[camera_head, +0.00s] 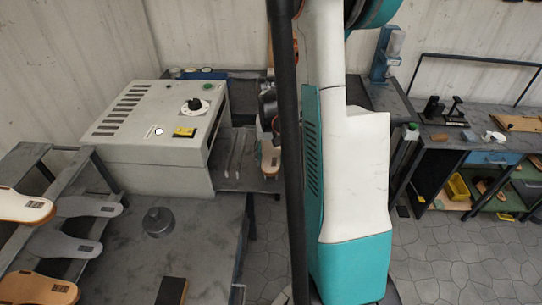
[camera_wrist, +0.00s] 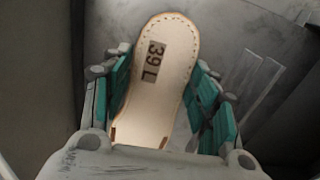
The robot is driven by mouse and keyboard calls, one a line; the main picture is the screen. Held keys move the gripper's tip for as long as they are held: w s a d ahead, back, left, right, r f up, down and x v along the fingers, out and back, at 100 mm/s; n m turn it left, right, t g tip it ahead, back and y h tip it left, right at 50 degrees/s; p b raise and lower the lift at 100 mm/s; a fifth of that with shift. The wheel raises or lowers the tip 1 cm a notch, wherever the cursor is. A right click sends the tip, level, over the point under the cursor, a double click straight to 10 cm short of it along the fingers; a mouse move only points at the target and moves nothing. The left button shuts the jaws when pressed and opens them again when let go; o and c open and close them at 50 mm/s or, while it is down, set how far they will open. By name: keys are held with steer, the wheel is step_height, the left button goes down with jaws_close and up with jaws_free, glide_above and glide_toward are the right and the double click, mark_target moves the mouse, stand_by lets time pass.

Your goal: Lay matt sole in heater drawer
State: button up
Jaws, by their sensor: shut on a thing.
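My gripper (camera_wrist: 165,98) is shut on a pale, matt-looking sole (camera_wrist: 160,85) marked "39 L", with its teal fingers on both long edges. The sole's rounded end points away from my wrist. In the head view the sole (camera_head: 270,158) shows beside the heater drawer, partly hidden by my arm. The heater (camera_head: 150,150) is a beige box with a dial and vents. Its grey drawer (camera_head: 228,172) is out at the right side, with pale slots on its floor. In the wrist view the slotted surface (camera_wrist: 258,85) lies right of the sole. I cannot tell whether the sole touches it.
A rack at the left holds several soles (camera_head: 88,206). A round metal weight (camera_head: 159,221) and a dark block (camera_head: 172,291) sit on the grey table (camera_head: 205,235). A workbench (camera_head: 470,140) with tools stands at the right, with open floor before it.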

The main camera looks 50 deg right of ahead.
steer(key=o, duration=1.2)
